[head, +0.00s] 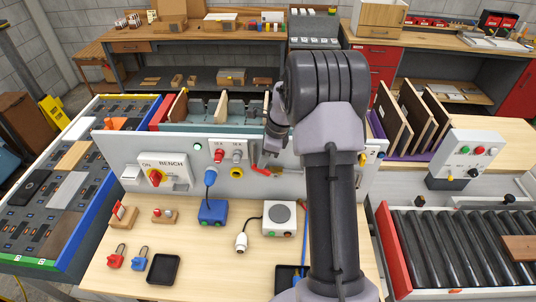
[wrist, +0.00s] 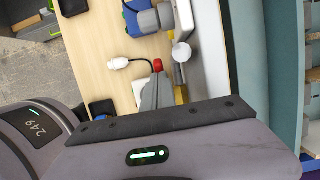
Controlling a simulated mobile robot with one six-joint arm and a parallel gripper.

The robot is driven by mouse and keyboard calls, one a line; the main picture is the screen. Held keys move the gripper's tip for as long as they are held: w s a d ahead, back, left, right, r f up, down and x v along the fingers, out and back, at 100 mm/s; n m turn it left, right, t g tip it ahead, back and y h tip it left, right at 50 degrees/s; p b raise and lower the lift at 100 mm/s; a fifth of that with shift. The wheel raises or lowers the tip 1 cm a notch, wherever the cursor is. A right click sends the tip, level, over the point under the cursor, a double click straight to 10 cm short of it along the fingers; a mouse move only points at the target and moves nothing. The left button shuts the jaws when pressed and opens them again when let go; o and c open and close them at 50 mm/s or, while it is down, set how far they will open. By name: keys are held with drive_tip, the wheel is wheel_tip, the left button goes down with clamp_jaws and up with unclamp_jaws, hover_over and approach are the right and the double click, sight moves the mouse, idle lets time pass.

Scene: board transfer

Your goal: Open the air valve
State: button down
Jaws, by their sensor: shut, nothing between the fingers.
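The air valve has a red lever handle (head: 260,171), slanting down to the right, on the front of the grey panel (head: 330,172). My gripper (head: 268,154) is at the panel, just above and beside the red handle, with its tips partly hidden. In the wrist view a small red piece (wrist: 157,66), apparently the handle's end, shows by a grey finger-like part (wrist: 150,94). My gripper is shut and empty. I cannot tell whether it touches the handle.
Left of the valve are a blue plug with cable (head: 210,177), a yellow-ringed socket (head: 236,173) and the BENCH switch (head: 156,177). A white round-topped device (head: 280,218) and a blue box (head: 212,211) stand below. A roller conveyor (head: 460,245) is at right.

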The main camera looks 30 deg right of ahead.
sight(255, 165)
drive_tip(key=shift+w+a+f+g+h, duration=0.3)
drive_tip(key=shift+w+a+g+h, duration=0.15)
drive_tip(key=shift+h, duration=0.25)
drive_tip(key=shift+w+a+f+p, duration=0.15)
drive_tip(key=shift+a+f+p, duration=0.2)
drive_tip(key=shift+f, duration=0.15)
drive_tip(key=shift+w+a+f+g+h, duration=0.25)
drive_tip(key=shift+f+g+h, duration=0.1)
drive_tip(key=shift+g+h, duration=0.15)
